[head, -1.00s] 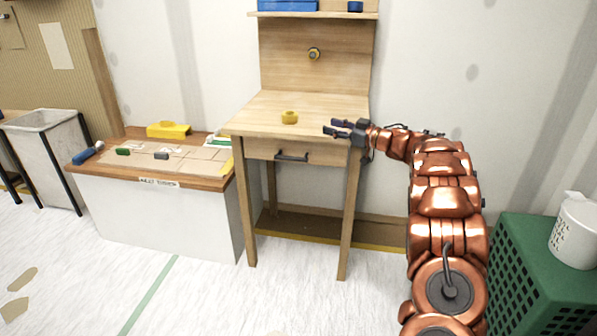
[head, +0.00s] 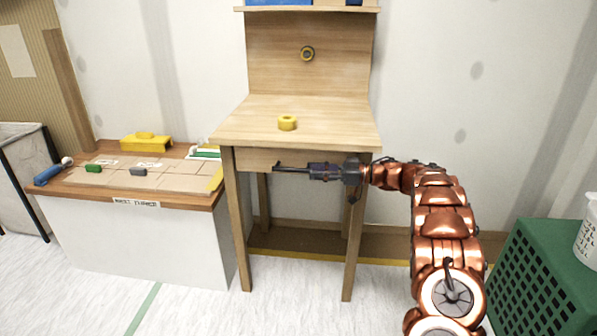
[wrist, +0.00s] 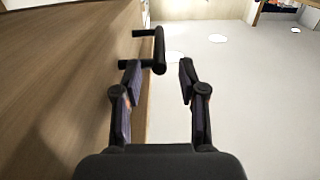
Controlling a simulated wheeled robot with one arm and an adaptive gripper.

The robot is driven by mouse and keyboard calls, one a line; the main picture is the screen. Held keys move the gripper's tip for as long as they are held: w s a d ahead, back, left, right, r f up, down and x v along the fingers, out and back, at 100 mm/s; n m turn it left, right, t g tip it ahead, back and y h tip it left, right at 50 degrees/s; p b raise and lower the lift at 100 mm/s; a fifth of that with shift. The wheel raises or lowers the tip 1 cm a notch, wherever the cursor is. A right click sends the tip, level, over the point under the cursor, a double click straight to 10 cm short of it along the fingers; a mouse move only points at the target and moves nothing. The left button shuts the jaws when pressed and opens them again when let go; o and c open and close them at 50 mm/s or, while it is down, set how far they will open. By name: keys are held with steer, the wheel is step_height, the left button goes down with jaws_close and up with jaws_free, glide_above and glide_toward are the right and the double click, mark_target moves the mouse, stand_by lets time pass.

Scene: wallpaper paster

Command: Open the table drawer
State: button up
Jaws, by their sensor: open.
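The wooden table (head: 300,107) stands against the wall, with its drawer (head: 252,158) in the front below the top. The drawer looks closed. Its dark bar handle is mostly hidden behind my gripper in the head view, and shows in the wrist view as the drawer handle (wrist: 159,50). My gripper (head: 280,168) is in front of the drawer, pointing left. In the wrist view my gripper (wrist: 158,75) has its fingers apart with nothing between them. The handle lies just beyond the fingertips, nearer the left finger; whether they touch is unclear.
A low bench (head: 165,198) with a yellow box (head: 146,142) and small tools stands at the left. A green crate (head: 545,275) stands at the right. The floor before the table is clear.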

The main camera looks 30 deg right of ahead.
mark_target(301, 170)
steer(key=shift+b+x, duration=0.6)
steer(key=shift+x, duration=2)
jaws_close()
